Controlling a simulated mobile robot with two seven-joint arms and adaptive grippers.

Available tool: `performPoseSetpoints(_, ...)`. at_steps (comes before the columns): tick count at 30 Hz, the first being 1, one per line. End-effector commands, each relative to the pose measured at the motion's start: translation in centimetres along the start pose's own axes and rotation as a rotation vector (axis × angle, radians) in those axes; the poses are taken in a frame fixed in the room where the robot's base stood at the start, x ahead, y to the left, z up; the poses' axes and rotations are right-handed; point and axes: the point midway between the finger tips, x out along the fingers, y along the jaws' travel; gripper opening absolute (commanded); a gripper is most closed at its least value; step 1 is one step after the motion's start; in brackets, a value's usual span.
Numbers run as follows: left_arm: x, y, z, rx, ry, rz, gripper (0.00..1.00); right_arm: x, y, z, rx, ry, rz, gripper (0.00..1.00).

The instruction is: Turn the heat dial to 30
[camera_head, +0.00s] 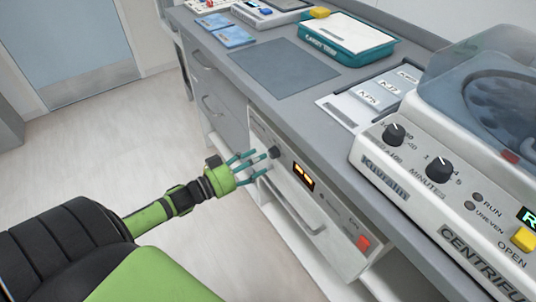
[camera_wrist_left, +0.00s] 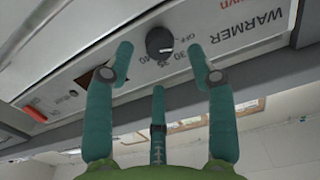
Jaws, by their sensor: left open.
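The heat dial (camera_wrist_left: 159,42) is a dark round knob on the warmer's pale front panel, with OFF, 30, 35 and 40 printed around it. Its pale pointer mark is too small to read surely. The dial also shows in the head view (camera_head: 274,152), just past my fingertips. The warmer (camera_head: 318,212) is built in under the counter. My left gripper (camera_head: 258,163) is open in front of the dial. In the left wrist view its teal fingers (camera_wrist_left: 160,62) stand on either side of the dial, with a third finger below. I see no contact. My right gripper is not in view.
The warmer has a lit orange display (camera_head: 303,177), a red switch (camera_head: 363,242) and a drawer handle (camera_head: 300,207). Above is the grey counter (camera_head: 232,58) with a centrifuge (camera_head: 440,160) near its front edge. Open floor (camera_head: 110,135) lies to the left.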

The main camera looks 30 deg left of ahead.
Motion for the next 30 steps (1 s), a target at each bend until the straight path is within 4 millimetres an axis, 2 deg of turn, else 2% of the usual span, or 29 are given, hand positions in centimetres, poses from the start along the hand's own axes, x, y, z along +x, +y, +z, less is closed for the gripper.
performPoseSetpoints(3,1.8,0.0,-0.1,-0.001,0.003,0.000,0.56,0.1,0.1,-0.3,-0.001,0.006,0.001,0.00)
performPoseSetpoints(7,2.9,0.0,0.0,0.000,0.001,0.000,0.56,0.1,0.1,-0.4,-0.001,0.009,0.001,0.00)
performPoseSetpoints(17,3.4,0.0,0.0,0.000,0.000,0.000,0.56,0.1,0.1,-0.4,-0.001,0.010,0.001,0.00)
performPoseSetpoints(18,3.4,0.0,0.0,0.000,0.000,0.000,0.52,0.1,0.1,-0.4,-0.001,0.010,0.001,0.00)
performPoseSetpoints(22,3.4,0.1,0.0,0.000,0.000,0.001,0.00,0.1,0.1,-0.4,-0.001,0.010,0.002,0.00)
performPoseSetpoints(30,3.4,0.1,-0.1,0.006,0.001,0.001,0.00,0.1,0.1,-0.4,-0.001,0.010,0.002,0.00)
